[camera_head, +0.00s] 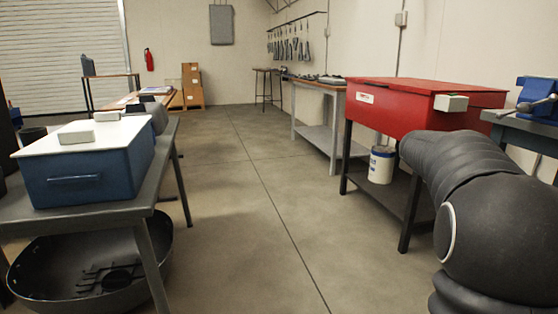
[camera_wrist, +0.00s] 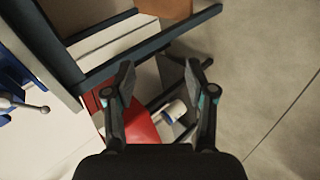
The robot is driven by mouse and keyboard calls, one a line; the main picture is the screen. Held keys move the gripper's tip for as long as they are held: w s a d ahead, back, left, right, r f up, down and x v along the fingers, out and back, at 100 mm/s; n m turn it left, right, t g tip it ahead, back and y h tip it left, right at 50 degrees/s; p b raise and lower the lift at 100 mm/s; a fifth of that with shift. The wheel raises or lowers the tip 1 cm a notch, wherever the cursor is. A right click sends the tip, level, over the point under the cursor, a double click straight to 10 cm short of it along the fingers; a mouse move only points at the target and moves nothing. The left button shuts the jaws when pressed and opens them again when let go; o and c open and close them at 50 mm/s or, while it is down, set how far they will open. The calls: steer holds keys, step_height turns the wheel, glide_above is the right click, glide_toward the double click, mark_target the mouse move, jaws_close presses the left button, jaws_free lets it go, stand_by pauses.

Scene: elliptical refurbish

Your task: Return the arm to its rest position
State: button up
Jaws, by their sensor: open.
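My gripper (camera_wrist: 160,85) shows in the wrist view with its two fingers spread apart. It is open and nothing is between the fingers. The floor, a red surface (camera_wrist: 142,128) and a white bucket (camera_wrist: 172,112) show beyond and between the fingers. In the head view my dark arm fills the lower right, bent in front of the workbench there. The gripper itself is not visible in the head view.
A red parts washer (camera_head: 400,105) stands at the right, with a bucket (camera_head: 381,165) on its lower shelf. A blue vise (camera_head: 538,95) sits on a bench at the far right. A blue box (camera_head: 88,178) stands on the left table (camera_head: 100,215). The middle floor is clear.

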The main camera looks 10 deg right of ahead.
steer(key=s+a+f+t+y+p, duration=0.1)
steer(key=s+a+y+p, duration=0.1)
steer(key=s+a, duration=0.7)
steer(key=s+a+f+t+y+p, duration=0.1)
steer(key=s+a+y, duration=0.3)
steer(key=s+a, duration=0.5)
steer(key=s+a+f+t+y+p, duration=0.1)
steer(key=s+a, duration=0.8)
steer(key=a, duration=1)
steer(key=shift+f+y+p, duration=0.45)
steer(key=shift+y+p, duration=0.75)
steer(key=shift+y, duration=0.3)
